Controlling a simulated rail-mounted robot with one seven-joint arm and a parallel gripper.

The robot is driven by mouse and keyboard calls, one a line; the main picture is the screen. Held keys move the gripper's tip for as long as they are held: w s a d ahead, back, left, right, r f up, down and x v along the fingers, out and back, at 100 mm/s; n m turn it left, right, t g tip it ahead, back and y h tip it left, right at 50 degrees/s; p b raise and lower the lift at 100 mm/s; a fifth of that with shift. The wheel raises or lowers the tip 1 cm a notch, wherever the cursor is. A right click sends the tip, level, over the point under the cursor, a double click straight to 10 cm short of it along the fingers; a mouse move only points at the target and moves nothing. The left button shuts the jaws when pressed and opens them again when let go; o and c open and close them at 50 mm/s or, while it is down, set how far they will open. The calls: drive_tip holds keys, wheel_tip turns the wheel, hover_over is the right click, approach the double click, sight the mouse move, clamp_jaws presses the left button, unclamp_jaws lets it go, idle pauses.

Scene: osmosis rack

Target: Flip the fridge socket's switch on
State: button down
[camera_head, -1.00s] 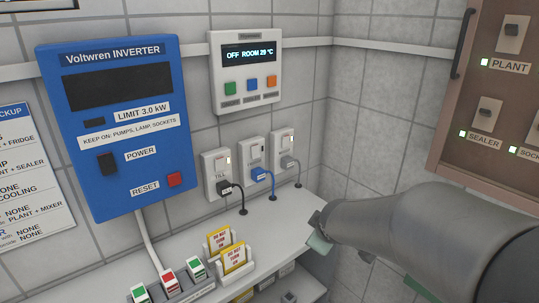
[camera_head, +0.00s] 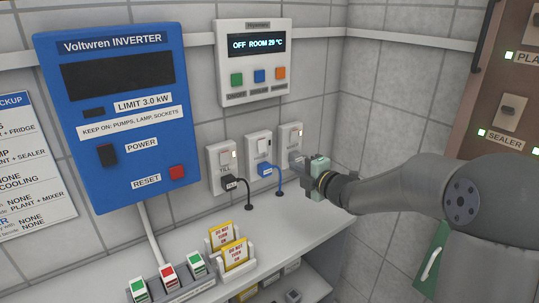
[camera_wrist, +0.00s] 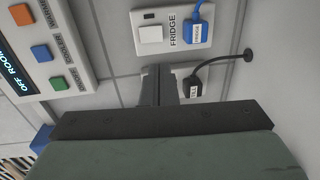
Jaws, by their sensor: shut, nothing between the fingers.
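The fridge socket (camera_head: 258,147) is the middle of three white wall sockets in the head view. In the wrist view its plate (camera_wrist: 167,47) shows at the top, with a FRIDGE label, a white rocker switch (camera_wrist: 150,34) and a blue plug (camera_wrist: 198,27). A small indicator beside the switch looks dark. My gripper (camera_head: 298,161) is shut and empty, and overlaps the right socket (camera_head: 290,134) in the head view. In the wrist view its closed fingers (camera_wrist: 158,72) appear just below the fridge plate and cover part of the till socket. I cannot tell whether they touch anything.
The till socket (camera_head: 221,158) with its black plug is left of the fridge socket. The cooler control panel (camera_head: 252,97) hangs above. The blue inverter (camera_head: 118,125) is further left. A shelf (camera_head: 312,225) with yellow cards (camera_head: 234,252) lies below the sockets.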

sight(263, 151)
drive_tip(key=p+x, duration=0.3)
drive_tip(key=x, duration=1)
drive_tip(key=shift+w+a, duration=0.3)
drive_tip(key=shift+w, duration=0.1)
drive_tip(key=shift+f, duration=0.1)
drive_tip(key=f+b, duration=0.1)
drive_tip(key=b, duration=0.1)
drive_tip(key=shift+w+a+b, duration=0.1)
drive_tip(key=shift+w+b, duration=0.05)
drive_tip(key=shift+b, duration=0.25)
drive_tip(key=shift+r+p, duration=0.5)
drive_tip(key=shift+s+f+b, duration=0.15)
drive_tip(key=shift+s+b, duration=0.05)
drive_tip(key=shift+b, duration=0.1)
drive_tip(key=f+b+v, duration=0.3)
drive_tip(key=b+v, duration=0.1)
drive_tip(key=v, duration=0.9)
drive_tip(key=shift+s+d, duration=0.2)
drive_tip(key=shift+d, duration=0.15)
